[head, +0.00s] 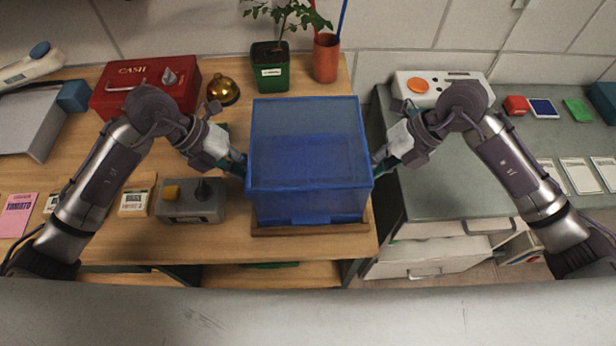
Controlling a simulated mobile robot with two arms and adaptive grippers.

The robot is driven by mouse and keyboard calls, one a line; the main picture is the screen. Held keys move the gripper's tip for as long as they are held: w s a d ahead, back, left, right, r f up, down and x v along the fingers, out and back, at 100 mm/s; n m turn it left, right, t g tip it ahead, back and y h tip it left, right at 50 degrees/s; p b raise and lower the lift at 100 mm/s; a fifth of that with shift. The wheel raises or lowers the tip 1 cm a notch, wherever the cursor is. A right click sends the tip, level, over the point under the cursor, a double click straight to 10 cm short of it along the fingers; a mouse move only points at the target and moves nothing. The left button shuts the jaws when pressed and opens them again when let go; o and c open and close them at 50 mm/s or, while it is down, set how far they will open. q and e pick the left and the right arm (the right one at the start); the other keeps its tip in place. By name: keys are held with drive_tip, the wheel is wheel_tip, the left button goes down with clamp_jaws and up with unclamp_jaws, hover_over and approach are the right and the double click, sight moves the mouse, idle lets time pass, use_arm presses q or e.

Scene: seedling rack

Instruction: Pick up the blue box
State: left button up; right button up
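The blue box (308,150) is a translucent blue container in the middle of the head view. It is upright, above or on a brown wooden board (290,230) near the table's front edge; I cannot tell whether it touches the board. My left gripper (243,168) is at the box's left side and my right gripper (378,165) is at its right side. Both sets of fingertips are at the side walls and partly hidden, so I cannot tell how far the fingers are open or whether they press on the box.
On the wooden table (110,235) are a red cash box (140,80), a brass bell (222,90), a potted plant (270,70), an orange cup (326,58) and a grey control box (190,203). A grey-topped cabinet (460,180) with an open drawer (430,255) stands right.

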use_arm(q)
drive_tip(key=shift+d+f, duration=0.1)
drive_tip(key=shift+f, duration=0.05)
use_arm(e)
drive_tip(key=shift+a+f, duration=0.1)
drive_tip(key=shift+f, duration=0.05)
use_arm(q)
clamp_jaws()
use_arm(e)
clamp_jaws()
